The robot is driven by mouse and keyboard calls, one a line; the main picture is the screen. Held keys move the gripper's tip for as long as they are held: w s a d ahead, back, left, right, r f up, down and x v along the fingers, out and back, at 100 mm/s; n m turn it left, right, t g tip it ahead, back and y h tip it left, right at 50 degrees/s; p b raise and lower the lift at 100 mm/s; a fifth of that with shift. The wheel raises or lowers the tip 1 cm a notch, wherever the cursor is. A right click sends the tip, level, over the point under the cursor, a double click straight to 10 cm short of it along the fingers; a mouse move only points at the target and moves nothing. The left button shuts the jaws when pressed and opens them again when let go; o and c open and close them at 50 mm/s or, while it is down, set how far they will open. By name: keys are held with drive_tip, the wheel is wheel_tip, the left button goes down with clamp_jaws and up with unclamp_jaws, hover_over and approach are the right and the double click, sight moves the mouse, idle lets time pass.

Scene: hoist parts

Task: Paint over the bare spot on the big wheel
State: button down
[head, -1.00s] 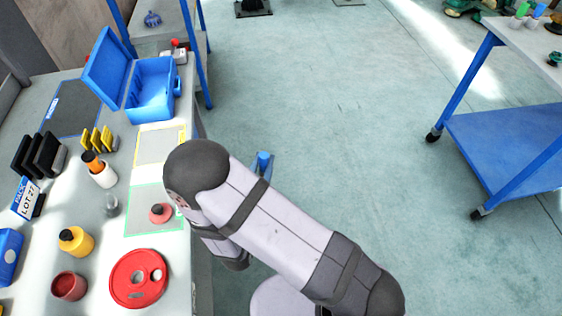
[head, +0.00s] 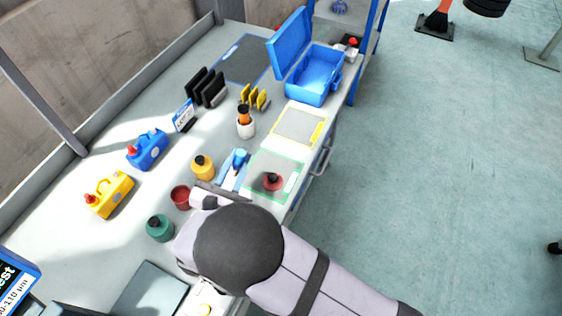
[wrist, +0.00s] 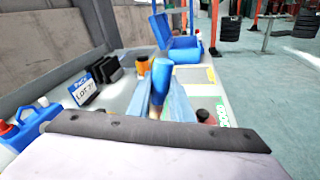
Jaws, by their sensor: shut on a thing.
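My gripper (head: 234,172) reaches over the bench beside the green-edged mat. The big wheel is not visible now; my arm covers that part of the bench. An open dark red pot (head: 181,198) stands just left of my arm. A small red disc with a dark knob (head: 272,182) lies on the green-edged mat (head: 288,163), right of my gripper.
A yellow jar (head: 203,168), a green jar (head: 159,229) and a white holder with an orange and black top (head: 246,128) stand nearby. Blue (head: 148,150) and yellow (head: 108,196) canisters are farther left. An open blue case (head: 315,77) sits at the back. The yellow-edged mat (head: 300,124) is empty.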

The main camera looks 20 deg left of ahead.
drive_tip(key=s+a+r+n+g+y+p, duration=0.2)
drive_tip(key=s+a+r+n+g+y, duration=0.1)
drive_tip(key=s+a+y, duration=0.4)
drive_tip(key=s+a+r+n, duration=0.1)
drive_tip(key=s+a+n, duration=0.1)
drive_tip(key=a, duration=0.2)
drive_tip(key=shift+s+a+g, duration=0.15)
drive_tip(key=shift+s+g, duration=0.15)
drive_tip(key=shift+f, duration=0.15)
drive_tip(key=shift+f+b, duration=1.35)
drive_tip(key=shift+f, duration=1.5)
drive_tip(key=shift+f+b, duration=0.65)
wheel_tip(320, 180, up, 7)
drive_tip(key=p, duration=0.4)
